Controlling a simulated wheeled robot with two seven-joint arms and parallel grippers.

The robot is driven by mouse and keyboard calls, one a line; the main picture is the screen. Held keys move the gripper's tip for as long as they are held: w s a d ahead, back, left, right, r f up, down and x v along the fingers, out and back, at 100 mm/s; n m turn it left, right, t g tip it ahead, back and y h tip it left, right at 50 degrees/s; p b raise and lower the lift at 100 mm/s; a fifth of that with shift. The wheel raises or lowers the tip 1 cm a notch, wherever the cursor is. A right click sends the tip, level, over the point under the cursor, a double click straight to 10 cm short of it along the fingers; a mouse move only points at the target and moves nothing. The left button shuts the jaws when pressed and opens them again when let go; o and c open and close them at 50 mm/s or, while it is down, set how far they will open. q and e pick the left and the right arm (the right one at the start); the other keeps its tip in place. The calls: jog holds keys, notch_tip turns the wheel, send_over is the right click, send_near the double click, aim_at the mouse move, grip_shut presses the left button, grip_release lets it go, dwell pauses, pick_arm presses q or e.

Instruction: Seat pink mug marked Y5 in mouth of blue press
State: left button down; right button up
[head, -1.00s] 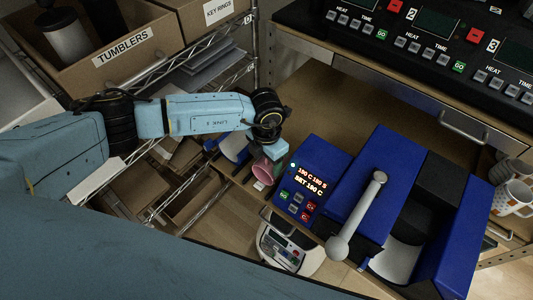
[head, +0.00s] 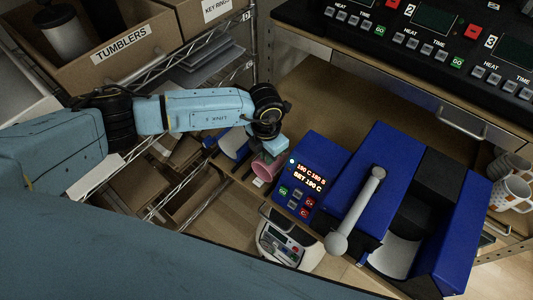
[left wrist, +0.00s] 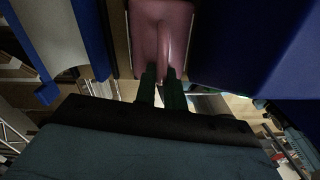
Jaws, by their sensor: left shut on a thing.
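The pink mug (head: 266,167) is at the left end of the blue press, its open end toward the lower left. My left gripper (head: 277,146) is at the mug. In the left wrist view the green fingers (left wrist: 161,90) are shut on the handle of the pink mug (left wrist: 150,30). No Y5 mark can be read. The blue press (head: 375,195) stands on the bench to the right, with a control box (head: 308,175) and a lever (head: 358,215). Its mouth (head: 405,245) shows a pale curved inner face and looks empty. My right gripper is not in view.
White patterned mugs (head: 513,192) stand at the right edge. A white device with a display (head: 285,243) is below the control box. A black control panel (head: 440,30) lines the back. Cardboard boxes and wire shelves fill the left. Bare bench (head: 330,100) lies behind the press.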

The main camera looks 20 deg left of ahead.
pick_arm(q)
jog(key=shift+s+a+f, duration=0.15)
jog(key=shift+s+a, duration=0.05)
jog(key=shift+a, duration=0.1)
jog(key=shift+r+p, duration=0.45)
jog(key=shift+p, duration=0.1)
jog(key=shift+w+d+r+p, duration=0.1)
jog(key=shift+r+p, duration=0.7)
jog(key=shift+r, duration=0.3)
jog(key=shift+w+d+r+p, duration=0.1)
jog(key=shift+r+p, duration=0.65)
jog(key=shift+r, duration=0.35)
